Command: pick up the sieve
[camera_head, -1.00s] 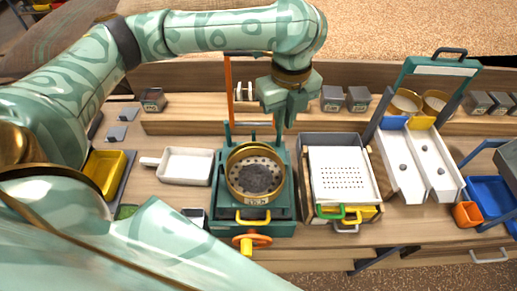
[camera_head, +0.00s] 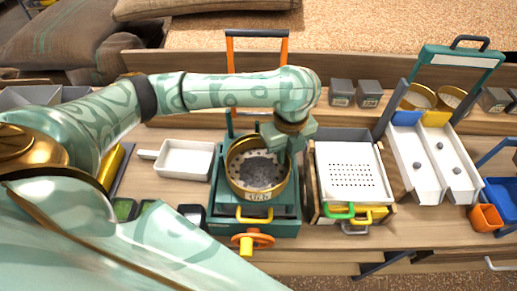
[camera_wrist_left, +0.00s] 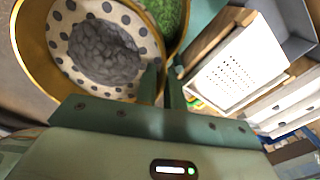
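The sieve (camera_head: 257,195) is a round brass pan with a perforated pale bottom and a heap of grey grains inside. In the head view it sits over the green stand (camera_head: 225,215). My left gripper (camera_head: 287,158) is at the sieve's right rim. In the left wrist view the sieve (camera_wrist_left: 40,70) fills the upper left. The left fingers (camera_wrist_left: 164,88) are close together at its rim, one on the inner side and one outside; whether they press on the rim I cannot tell. My right gripper is not in view.
Green grains (camera_wrist_left: 165,15) show in a brass ring beside the sieve. A white perforated tray (camera_head: 350,172) stands right of the stand, and a white dish (camera_head: 187,159) left. An orange handwheel (camera_head: 253,238) is in front. White chutes (camera_head: 412,165) stand farther right.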

